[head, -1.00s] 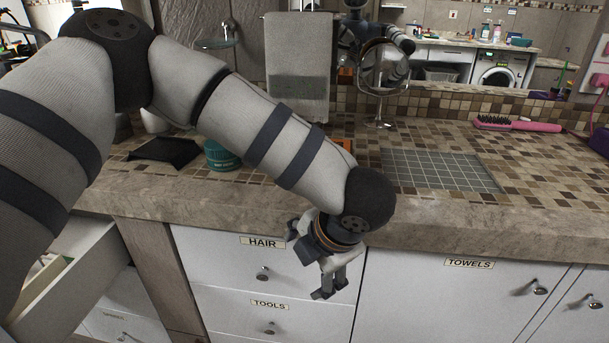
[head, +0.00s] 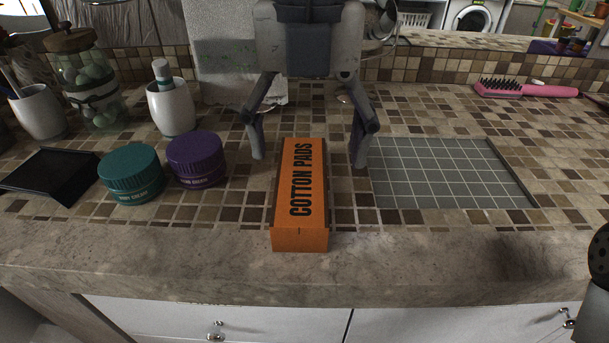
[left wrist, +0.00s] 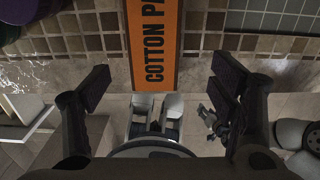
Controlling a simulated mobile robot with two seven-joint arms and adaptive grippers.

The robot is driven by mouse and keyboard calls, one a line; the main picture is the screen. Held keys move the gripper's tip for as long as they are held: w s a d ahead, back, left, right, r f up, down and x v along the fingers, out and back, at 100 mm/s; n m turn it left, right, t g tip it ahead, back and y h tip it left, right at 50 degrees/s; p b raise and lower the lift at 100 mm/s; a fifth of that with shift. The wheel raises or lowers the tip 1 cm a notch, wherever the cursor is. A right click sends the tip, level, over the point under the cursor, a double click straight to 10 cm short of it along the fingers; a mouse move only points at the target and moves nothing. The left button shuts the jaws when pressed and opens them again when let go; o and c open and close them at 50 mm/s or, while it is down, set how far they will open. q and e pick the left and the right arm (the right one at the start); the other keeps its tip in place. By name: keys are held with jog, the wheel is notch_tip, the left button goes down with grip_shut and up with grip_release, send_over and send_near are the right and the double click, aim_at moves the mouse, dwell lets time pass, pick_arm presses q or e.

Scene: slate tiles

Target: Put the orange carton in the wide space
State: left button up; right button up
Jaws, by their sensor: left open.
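The orange carton (head: 301,190), lettered COTTON PADS, lies lengthwise on the tiled counter, its near end by the stone front edge. My left gripper (head: 310,160) is open above the counter, one finger on each side of the carton's far part, with gaps showing. In the left wrist view the carton (left wrist: 154,45) shows between the open fingers (left wrist: 160,85), at the top. I cannot tell which area is the wide space. A gripper (left wrist: 217,118), apparently my right one, hangs low in the left wrist view; its jaws are unclear.
A purple jar (head: 196,159) and teal jar (head: 131,175) stand left of the carton, beside a dark tray (head: 48,176). A white cup (head: 171,108) and glass jar (head: 90,85) stand behind. Right lies an empty gridded grey mat (head: 448,175); a pink brush (head: 525,89) lies beyond.

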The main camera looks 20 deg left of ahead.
aim_at(301, 184)
pick_arm(q)
jog(key=f, duration=0.2)
jog(key=f+b, duration=0.1)
jog(key=f, duration=0.2)
jog(key=a+f, duration=0.1)
jog(key=f, duration=0.2)
jog(key=shift+w, duration=0.25)
jog(key=shift+r, duration=0.1)
pick_arm(e)
jog(key=shift+s+f+g, duration=0.3)
jog(key=shift+s+f, duration=0.65)
jog(key=shift+f, duration=0.1)
pick_arm(q)
jog(key=c, duration=1.4)
